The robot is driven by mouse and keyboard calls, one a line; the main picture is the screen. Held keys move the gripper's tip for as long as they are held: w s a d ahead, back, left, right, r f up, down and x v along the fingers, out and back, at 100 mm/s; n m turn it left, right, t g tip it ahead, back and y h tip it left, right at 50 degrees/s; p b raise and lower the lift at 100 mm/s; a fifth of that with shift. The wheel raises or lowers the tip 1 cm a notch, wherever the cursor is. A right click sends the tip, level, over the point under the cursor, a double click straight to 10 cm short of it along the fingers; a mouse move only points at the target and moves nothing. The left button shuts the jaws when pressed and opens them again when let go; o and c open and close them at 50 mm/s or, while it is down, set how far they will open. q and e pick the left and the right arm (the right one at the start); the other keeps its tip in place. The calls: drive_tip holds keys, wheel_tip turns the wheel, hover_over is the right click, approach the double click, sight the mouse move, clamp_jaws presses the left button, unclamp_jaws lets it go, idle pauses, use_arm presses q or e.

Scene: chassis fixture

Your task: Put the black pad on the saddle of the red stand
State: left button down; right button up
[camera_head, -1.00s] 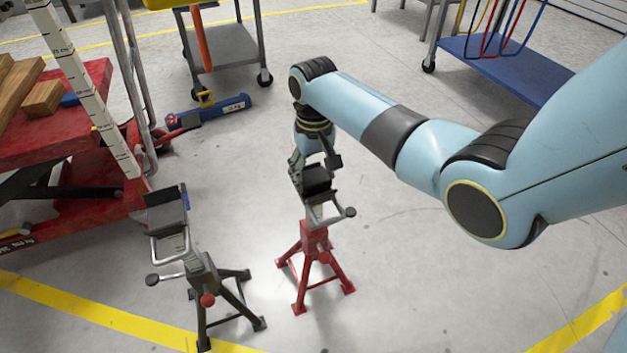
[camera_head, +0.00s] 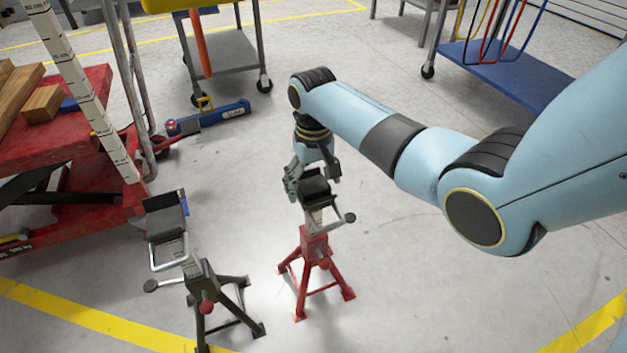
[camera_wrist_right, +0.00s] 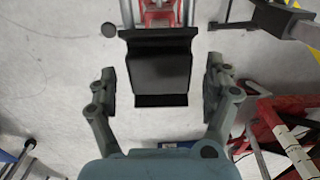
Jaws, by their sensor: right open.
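The black pad (camera_head: 316,186) sits on the saddle at the top of the red stand (camera_head: 314,244). It also shows in the right wrist view (camera_wrist_right: 159,70), where part of the red stand (camera_wrist_right: 158,14) is seen beyond it. My right gripper (camera_head: 315,180) is open above and behind the pad. In the right wrist view its two fingers (camera_wrist_right: 162,88) stand apart on either side of the pad, with a gap on each side. The left gripper is not in view.
A dark stand (camera_head: 203,274) with a black-topped saddle (camera_head: 166,216) stands to the left. A red lift table (camera_head: 60,150) with wood blocks is at the far left. A blue floor jack (camera_head: 222,113) lies behind. Floor to the right is clear.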

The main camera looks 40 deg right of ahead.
sight(314, 184)
drive_tip(key=shift+r, duration=0.3)
wheel_tip(314, 184, up, 2)
drive_tip(key=shift+r+p, duration=0.1)
drive_tip(key=shift+p, duration=0.65)
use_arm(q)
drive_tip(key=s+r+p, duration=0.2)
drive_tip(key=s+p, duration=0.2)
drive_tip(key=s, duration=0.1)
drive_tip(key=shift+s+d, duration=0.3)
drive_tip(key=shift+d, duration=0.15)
use_arm(e)
wheel_tip(314, 184, up, 9)
drive_tip(key=shift+r, duration=0.2)
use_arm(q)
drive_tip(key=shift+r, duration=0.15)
use_arm(e)
drive_tip(key=shift+f, duration=0.1)
